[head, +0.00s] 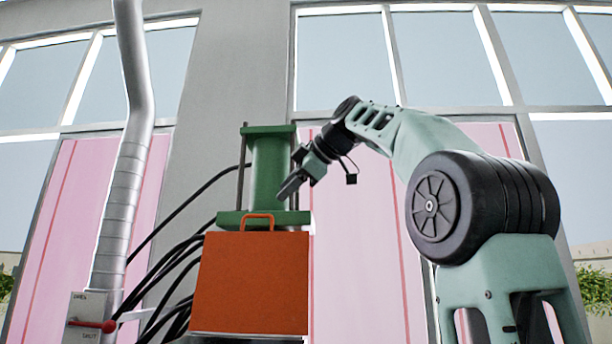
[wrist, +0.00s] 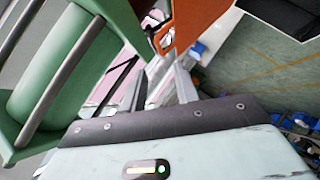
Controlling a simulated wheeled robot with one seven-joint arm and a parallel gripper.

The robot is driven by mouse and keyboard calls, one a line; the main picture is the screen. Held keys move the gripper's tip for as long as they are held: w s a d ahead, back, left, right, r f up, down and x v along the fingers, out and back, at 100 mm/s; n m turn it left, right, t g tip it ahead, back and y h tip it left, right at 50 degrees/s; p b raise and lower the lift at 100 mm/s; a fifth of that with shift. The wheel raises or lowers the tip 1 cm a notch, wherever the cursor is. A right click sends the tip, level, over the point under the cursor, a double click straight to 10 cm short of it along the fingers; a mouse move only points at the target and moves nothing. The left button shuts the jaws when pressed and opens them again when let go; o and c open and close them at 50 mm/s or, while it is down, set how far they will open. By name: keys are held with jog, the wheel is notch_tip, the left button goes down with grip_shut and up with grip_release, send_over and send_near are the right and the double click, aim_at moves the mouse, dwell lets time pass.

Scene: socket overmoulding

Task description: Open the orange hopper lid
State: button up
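The orange hopper lid (head: 255,285) faces me at the lower middle of the head view, with a loop handle (head: 257,217) at its upper edge. No opening into the hopper shows. In the wrist view the orange lid (wrist: 197,20) is at the top, with its handle (wrist: 162,38) left of it. My gripper (head: 283,192) is above and slightly right of the handle in the head view, apart from it. In the wrist view my gripper (wrist: 160,82) has its two fingers spread, with nothing between them, pointing towards the handle.
A green press cylinder with plates (head: 268,170) stands right behind the lid, close to my gripper; it fills the left of the wrist view (wrist: 65,70). Black hoses (head: 180,270) and a grey duct (head: 125,190) are on the left. A red-handled lever box (head: 92,318) is at lower left.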

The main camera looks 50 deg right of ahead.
jog(key=v, duration=0.6)
jog(key=shift+s, duration=0.15)
dwell(0.4)
